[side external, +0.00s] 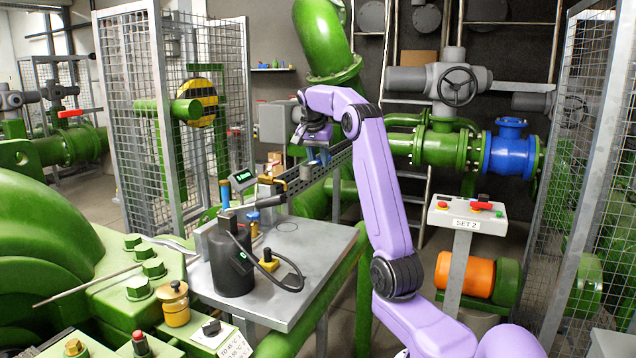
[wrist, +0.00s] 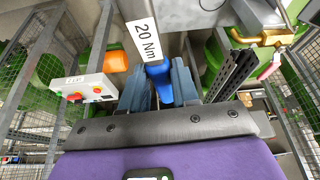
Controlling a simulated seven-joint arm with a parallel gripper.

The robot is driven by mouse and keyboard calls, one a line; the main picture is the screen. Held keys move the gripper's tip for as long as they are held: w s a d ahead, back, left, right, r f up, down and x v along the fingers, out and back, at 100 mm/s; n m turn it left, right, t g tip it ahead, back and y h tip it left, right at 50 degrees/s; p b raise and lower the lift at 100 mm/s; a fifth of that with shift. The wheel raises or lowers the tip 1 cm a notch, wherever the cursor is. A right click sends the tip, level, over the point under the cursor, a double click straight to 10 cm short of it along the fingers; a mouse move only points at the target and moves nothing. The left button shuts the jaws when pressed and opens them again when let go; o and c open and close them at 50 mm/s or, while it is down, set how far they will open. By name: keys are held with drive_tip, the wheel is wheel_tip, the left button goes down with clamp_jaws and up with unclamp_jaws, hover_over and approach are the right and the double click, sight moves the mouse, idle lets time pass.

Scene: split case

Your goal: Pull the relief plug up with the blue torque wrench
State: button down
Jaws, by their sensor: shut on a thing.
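My gripper (side external: 318,148) is raised beside the dark perforated rail, above the far side of the metal table. In the wrist view its two blue-grey fingers (wrist: 159,88) are shut on the blue handle of the torque wrench (wrist: 158,72). A white "20 Nm" label shows on the wrench just beyond the fingers. In the side view only a little blue (side external: 323,156) shows under the gripper. I cannot tell for certain which fitting is the relief plug. A brass knobbed fitting (side external: 174,302) stands upright on the green casing at the lower left.
The perforated rail (side external: 322,172) runs close to my gripper. The metal table (side external: 325,240) carries a black cylinder (side external: 232,265), a cable and a yellow piece (side external: 268,259). A long thin rod (side external: 90,287) lies across the green casing. A control pedestal (side external: 466,214) stands at right.

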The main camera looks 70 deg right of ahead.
wheel_tip(320, 180, up, 2)
drive_tip(key=shift+r, duration=0.1)
drive_tip(key=w+a+n, duration=0.1)
drive_tip(key=w+a, duration=0.5)
drive_tip(key=a, duration=0.4)
drive_tip(key=w+a+n+t, duration=0.1)
drive_tip(key=w+a, duration=0.5)
drive_tip(key=a, duration=0.4)
drive_tip(key=w+a+n, duration=0.1)
drive_tip(key=w+a, duration=0.5)
drive_tip(key=a, duration=0.4)
drive_tip(key=s+a+n+t, duration=0.1)
drive_tip(key=s+a+n, duration=0.1)
drive_tip(key=a, duration=3)
drive_tip(key=shift+d+f, duration=0.1)
drive_tip(key=shift+f, duration=2.45)
drive_tip(key=shift+f, duration=2.85)
